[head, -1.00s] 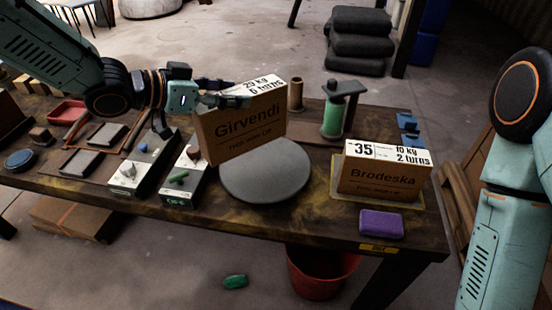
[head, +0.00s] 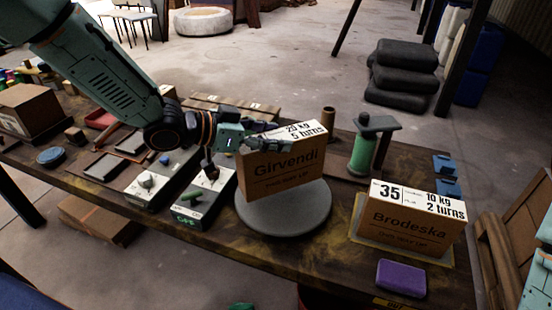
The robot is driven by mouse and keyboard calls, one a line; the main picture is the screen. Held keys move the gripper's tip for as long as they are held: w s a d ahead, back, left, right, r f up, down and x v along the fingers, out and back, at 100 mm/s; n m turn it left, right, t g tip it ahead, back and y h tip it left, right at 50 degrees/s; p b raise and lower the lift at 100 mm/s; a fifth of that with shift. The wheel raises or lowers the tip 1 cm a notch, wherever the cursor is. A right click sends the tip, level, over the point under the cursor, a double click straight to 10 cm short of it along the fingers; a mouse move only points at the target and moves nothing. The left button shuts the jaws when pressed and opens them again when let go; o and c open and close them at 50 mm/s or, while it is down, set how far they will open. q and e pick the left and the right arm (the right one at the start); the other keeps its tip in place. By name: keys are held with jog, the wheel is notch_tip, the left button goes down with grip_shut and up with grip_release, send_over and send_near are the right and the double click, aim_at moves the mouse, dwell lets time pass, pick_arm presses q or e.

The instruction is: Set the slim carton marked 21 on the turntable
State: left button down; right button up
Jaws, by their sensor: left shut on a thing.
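My left gripper (head: 260,134) is shut on a brown carton (head: 283,172) printed "Girvendi". The carton's white top label reads about "20 kg 5 turns"; the gripper covers the part where a number might be. The carton stands upright over the grey round turntable (head: 300,221); I cannot tell whether it touches the disc. No carton shows a readable 21. My right gripper is out of view; only a piece of my right arm shows at the right edge.
A second carton, "Brodeska" (head: 405,225), marked 35, sits right of the turntable, with a purple block (head: 401,278) in front. Two control boxes (head: 203,204) stand left of the disc. A green spool (head: 361,155) and a brown cylinder (head: 328,120) stand behind it.

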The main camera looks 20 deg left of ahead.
aim_at(281, 161)
pick_arm(q)
jog(key=shift+w+d+f, duration=0.2)
jog(key=shift+d+f, duration=0.2)
jog(key=shift+f, duration=0.05)
notch_tip(281, 161, down, 3)
jog(key=shift+f+b, duration=0.1)
jog(key=shift+b, duration=0.55)
jog(key=c, duration=0.9)
grip_release()
jog(key=shift+f, duration=0.1)
jog(key=o, duration=0.3)
jog(key=shift+s+a, duration=0.1)
jog(key=shift+a, duration=0.1)
jog(key=shift+o, duration=0.8)
jog(key=shift+d, duration=0.1)
